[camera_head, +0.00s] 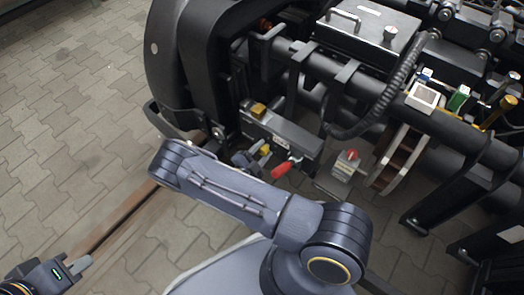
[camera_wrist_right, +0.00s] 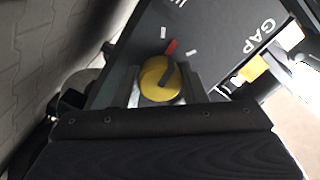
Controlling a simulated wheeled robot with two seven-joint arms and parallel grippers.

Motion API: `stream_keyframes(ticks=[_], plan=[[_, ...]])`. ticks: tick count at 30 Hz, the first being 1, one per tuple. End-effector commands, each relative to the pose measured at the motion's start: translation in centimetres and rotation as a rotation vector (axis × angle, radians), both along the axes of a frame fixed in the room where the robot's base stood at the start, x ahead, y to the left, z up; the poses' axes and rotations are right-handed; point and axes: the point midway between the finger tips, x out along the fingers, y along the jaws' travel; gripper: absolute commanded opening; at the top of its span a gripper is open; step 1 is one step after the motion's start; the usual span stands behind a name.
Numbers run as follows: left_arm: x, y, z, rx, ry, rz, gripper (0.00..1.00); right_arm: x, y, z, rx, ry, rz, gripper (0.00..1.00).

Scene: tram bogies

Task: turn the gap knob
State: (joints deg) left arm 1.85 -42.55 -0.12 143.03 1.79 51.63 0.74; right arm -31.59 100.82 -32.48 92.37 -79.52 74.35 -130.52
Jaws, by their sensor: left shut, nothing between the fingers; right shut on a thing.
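The gap knob is a round yellow knob with a dark pointer bar, in the middle of the right wrist view (camera_wrist_right: 158,82). It sits on a dark panel lettered GAP (camera_wrist_right: 260,32). A red mark and white ticks lie around it. My right gripper (camera_wrist_right: 163,86) has a finger on each side of the knob and is shut on it. In the head view the knob (camera_head: 265,150) shows small on the front of a dark box, with my right gripper (camera_head: 252,157) at it, partly behind my arm. My left gripper (camera_head: 82,266) is shut and empty at the lower left.
A red-handled lever (camera_head: 284,168) sticks out of the same box, right of the knob. A yellow block (camera_head: 258,110) is on the box's top. A grey box with a red knob (camera_head: 346,165) is further right. Black bogie frame and pipes fill the back. Paved floor (camera_head: 70,130) at left is clear.

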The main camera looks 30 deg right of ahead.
Motion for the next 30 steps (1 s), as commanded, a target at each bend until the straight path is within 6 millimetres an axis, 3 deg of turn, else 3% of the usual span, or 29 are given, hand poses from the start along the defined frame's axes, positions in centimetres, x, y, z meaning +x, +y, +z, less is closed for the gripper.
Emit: stream_keyframes(ticks=[9,26,27,30], plan=[[0.0,0.0,-0.02,0.0,0.0,0.0,0.0,0.03,0.02,-0.04,-0.048,0.119,0.0,0.15],[0.0,0.0,-0.02,0.0,0.0,0.0,0.0,0.03,0.02,-0.05,-0.058,0.145,0.001,0.15],[0.0,0.0,-0.02,0.0,0.0,0.0,0.0,0.03,0.02,-0.05,-0.058,0.145,0.001,0.42],[0.0,0.0,-0.02,0.0,0.0,0.0,0.0,0.03,0.02,-0.04,-0.059,0.144,0.001,0.55]])
